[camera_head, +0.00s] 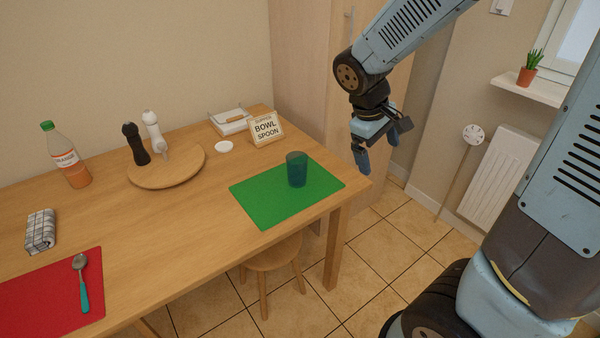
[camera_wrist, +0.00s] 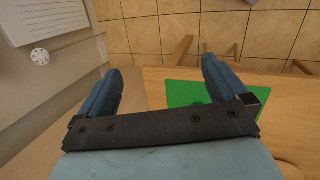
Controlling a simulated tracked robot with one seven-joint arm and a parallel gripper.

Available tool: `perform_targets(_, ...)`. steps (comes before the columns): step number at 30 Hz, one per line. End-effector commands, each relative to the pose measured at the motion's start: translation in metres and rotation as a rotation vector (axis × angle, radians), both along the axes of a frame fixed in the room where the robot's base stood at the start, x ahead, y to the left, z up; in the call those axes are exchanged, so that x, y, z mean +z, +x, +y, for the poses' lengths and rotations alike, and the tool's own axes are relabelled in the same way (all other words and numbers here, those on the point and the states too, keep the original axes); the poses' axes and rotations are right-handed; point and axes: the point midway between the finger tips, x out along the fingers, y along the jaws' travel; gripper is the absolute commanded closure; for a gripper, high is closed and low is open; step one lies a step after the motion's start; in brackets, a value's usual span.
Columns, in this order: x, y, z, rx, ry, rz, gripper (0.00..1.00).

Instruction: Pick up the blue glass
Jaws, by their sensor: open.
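The blue glass (camera_head: 297,169) stands upright on the green placemat (camera_head: 262,208) near the right end of the wooden table. My gripper (camera_head: 377,157) hangs just past the table's right end, to the right of the glass and apart from it. In the wrist view my gripper (camera_wrist: 163,90) has its two blue fingers wide apart with nothing between them. The green placemat (camera_wrist: 183,93) shows there partly behind the right finger. I cannot make out the glass clearly in the wrist view.
A sign (camera_head: 266,129) and a napkin holder (camera_head: 230,121) stand behind the placemat. A small white dish (camera_head: 224,147) and a round board (camera_head: 190,168) with two mills lie left. A bottle (camera_head: 68,160) is farther left. A stool (camera_head: 272,257) is under the table's front edge.

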Motion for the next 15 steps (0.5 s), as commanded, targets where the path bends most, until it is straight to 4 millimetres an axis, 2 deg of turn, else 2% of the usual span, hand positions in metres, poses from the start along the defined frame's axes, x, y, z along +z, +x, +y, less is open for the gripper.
perform_targets(3, -0.024, 0.013, 0.013, 0.099, -0.095, 0.054, 0.0)
perform_targets(15, -0.092, 0.047, 0.056, 0.434, -0.433, 0.175, 0.0)
